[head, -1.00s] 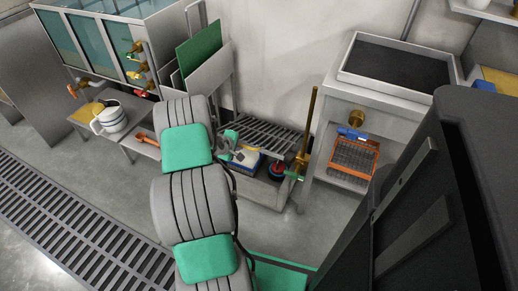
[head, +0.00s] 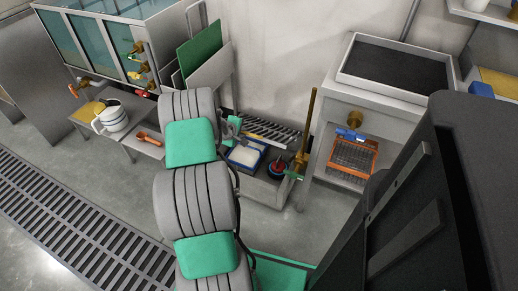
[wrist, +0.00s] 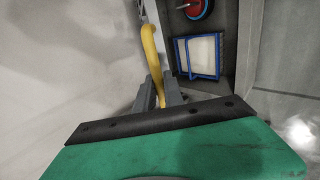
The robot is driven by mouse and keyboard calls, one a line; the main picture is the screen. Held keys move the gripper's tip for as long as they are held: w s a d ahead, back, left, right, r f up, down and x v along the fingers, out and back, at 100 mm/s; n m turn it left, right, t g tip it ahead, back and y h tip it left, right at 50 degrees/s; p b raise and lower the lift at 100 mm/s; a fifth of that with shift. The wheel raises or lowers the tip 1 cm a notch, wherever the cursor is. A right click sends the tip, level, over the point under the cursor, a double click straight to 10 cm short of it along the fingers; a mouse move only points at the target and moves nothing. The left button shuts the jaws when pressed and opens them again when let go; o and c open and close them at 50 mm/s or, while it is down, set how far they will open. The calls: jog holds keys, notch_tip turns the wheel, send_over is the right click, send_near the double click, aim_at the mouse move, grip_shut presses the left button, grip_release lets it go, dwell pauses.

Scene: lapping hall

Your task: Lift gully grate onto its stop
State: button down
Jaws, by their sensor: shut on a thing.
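The grey slatted gully grate (head: 272,128) shows in the head view, tilted up at the back of an open grey gully box (head: 262,188) against the wall. A yellow handle bar (wrist: 151,55) runs up from between my fingers in the wrist view. My gripper (wrist: 159,98) is shut on this bar; it also shows small in the head view (head: 240,138), partly behind my arm. Inside the box are a white panel in a blue frame (head: 245,154) and a red and blue round part (head: 277,168). I cannot make out the stop for certain.
A tall brass rod (head: 309,125) stands at the box's right end. To the right is a grey sink unit (head: 340,98) with an orange basket (head: 353,155) below. A low bench with a jug (head: 112,118) is at left. A floor grating (head: 75,225) crosses the clear floor.

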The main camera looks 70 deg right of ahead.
jog(key=d+r, duration=0.3)
jog(key=shift+s+r+p, duration=0.25)
jog(key=shift+r+p, duration=0.15)
jog(key=shift+d+r, duration=0.2)
jog(key=shift+d, duration=0.1)
jog(key=shift+s+d+r, duration=0.2)
jog(key=shift+d+r, duration=0.8)
jog(key=shift+d, duration=0.05)
jog(key=shift+s+d+r, duration=0.15)
jog(key=shift+d+r, duration=0.8)
jog(key=shift+d, duration=0.05)
jog(key=shift+s+d+r, duration=0.2)
jog(key=shift+d+r, duration=0.65)
jog(key=shift+d, duration=0.3)
jog(key=shift+s+d+r, duration=0.15)
jog(key=shift+d+r, duration=0.65)
jog(key=shift+d, duration=0.3)
